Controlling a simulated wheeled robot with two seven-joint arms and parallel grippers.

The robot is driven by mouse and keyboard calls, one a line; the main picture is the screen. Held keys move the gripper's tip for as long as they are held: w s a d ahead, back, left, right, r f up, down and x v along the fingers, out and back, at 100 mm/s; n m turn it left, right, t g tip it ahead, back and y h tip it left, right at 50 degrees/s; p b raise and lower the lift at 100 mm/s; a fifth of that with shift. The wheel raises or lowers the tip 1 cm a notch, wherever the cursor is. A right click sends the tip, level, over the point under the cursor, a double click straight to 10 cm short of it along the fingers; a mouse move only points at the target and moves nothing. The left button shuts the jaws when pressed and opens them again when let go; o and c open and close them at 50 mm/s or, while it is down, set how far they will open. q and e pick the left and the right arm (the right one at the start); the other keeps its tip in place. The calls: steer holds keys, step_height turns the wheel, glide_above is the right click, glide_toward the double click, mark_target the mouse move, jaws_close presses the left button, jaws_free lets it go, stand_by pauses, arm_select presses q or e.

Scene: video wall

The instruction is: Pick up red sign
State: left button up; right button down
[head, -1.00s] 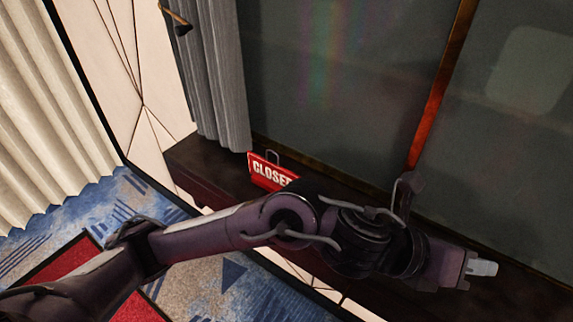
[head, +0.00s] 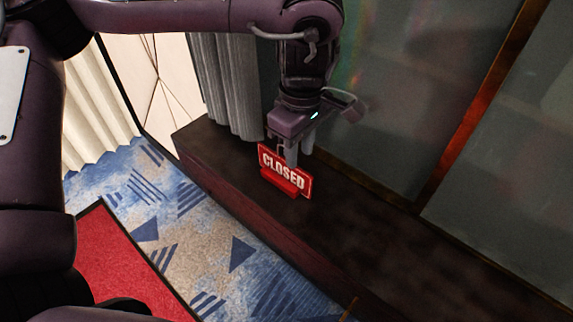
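The red sign (head: 284,175) reads "CLOSED" in white letters and stands upright on a dark ledge (head: 330,230). My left gripper (head: 299,155) points down from above, right at the sign's top edge. Its two fingers show a gap between them. One finger overlaps the upper part of the sign in the picture. I cannot tell whether the fingers touch the sign. My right gripper is not in view.
A dark glass panel wall (head: 390,100) with an orange-brown vertical strip rises behind the ledge. A grey curtain (head: 228,85) hangs left of the sign. Blue-patterned carpet (head: 190,220) and a red mat (head: 125,265) lie in front. The ledge to the right is clear.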

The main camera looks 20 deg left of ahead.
mark_target(301, 170)
arm_select(q)
steer(key=f, duration=0.7)
steer(key=shift+w+d, duration=0.15)
steer(key=shift+d, duration=0.05)
jaws_close()
